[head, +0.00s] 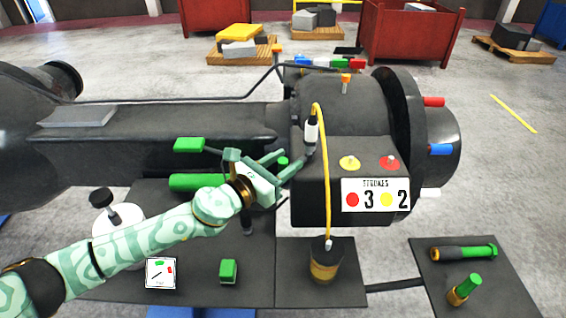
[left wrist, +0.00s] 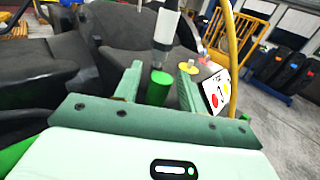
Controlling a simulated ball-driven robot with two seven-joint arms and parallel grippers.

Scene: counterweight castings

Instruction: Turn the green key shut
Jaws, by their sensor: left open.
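A short green cylinder (left wrist: 158,88) stands between the fingers of my left gripper (left wrist: 160,84) in the left wrist view; it looks like the green key. In the head view only a small green part of it (head: 283,162) shows past the fingers. My left gripper (head: 290,160) is open, with one finger on each side of the green piece. I cannot tell whether the fingers touch it. How far the key is turned cannot be told. My right gripper is not in view.
A probe with a yellow cable (head: 311,130) hangs close to the fingers. The dark machine block carries a yellow knob (head: 349,162), a red knob (head: 390,162) and a "STROKES" sign (head: 375,195). A green handle (head: 189,145) lies left of the gripper. A right-hand board (head: 500,290) holds green-ended tools.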

